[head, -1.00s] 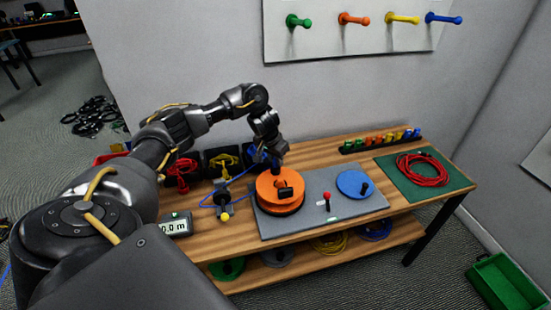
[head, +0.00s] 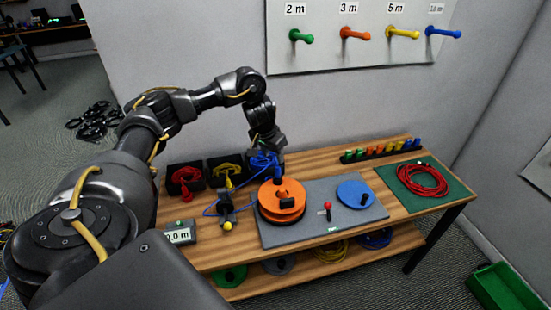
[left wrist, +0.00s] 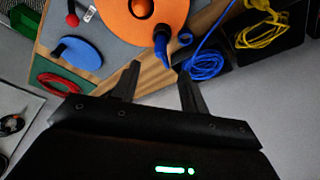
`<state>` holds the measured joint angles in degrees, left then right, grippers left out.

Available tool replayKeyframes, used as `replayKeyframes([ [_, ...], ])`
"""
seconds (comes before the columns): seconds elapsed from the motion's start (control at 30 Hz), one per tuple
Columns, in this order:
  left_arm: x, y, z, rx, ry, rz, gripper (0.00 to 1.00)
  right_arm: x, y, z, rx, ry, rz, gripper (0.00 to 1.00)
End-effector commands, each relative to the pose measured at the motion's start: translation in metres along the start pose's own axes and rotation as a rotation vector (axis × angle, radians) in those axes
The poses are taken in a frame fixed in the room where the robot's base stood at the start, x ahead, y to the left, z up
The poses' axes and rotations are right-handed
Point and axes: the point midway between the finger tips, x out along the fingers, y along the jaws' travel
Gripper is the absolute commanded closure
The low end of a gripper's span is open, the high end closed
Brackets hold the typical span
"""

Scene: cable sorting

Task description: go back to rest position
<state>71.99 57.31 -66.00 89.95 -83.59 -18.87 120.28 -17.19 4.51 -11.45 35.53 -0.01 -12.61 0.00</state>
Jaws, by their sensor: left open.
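My left gripper (left wrist: 160,69) is open and empty. In the head view, its arm comes in from the left and reaches over the back of the bench, with the hand above and behind the orange reel (head: 283,205). The fingertips are hard to make out there. In the left wrist view, the orange reel (left wrist: 150,18) lies beyond the fingers. A blue cable (left wrist: 205,62) lies beside the reel, and a thick blue piece (left wrist: 160,46) stands at the reel's edge. My right gripper is out of view.
A blue disc (head: 356,193) and a red-knobbed lever (head: 327,211) are on the grey plate. A red coil (head: 422,180) lies on a green mat. Black bins with red (head: 187,178) and yellow cables stand at the back. Labelled wall pegs (head: 300,36) are empty.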

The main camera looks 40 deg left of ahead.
Motion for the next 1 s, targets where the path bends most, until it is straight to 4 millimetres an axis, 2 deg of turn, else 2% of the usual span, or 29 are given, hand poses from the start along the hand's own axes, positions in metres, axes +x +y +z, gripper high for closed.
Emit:
replayKeyframes([
  [0.03, -0.009, -0.001, -0.001, 0.0, 0.002, -0.001, 0.56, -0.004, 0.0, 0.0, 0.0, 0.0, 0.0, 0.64],
  [0.2, -0.017, 0.0, 0.0, 0.0, -0.001, 0.0, 0.56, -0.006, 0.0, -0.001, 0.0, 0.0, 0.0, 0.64],
  [0.57, -0.016, 0.001, 0.001, 0.001, -0.001, 0.0, 0.56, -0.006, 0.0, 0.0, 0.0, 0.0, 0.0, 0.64],
  [0.67, -0.008, 0.012, 0.001, 0.041, 0.01, 0.012, 0.56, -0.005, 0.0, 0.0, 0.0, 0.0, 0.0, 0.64],
  [0.77, 0.013, 0.048, 0.004, 0.158, 0.049, 0.053, 0.56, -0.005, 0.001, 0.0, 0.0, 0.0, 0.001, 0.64],
  [0.87, 0.043, 0.11, 0.013, 0.329, 0.128, 0.124, 0.56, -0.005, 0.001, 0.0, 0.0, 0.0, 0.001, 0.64],
  [0.9, 0.054, 0.14, 0.021, 0.4, 0.172, 0.161, 0.56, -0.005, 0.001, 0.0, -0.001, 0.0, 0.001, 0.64],
  [1.0, 0.071, 0.213, 0.043, 0.534, 0.298, 0.244, 0.56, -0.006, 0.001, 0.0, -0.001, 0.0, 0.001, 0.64],
])
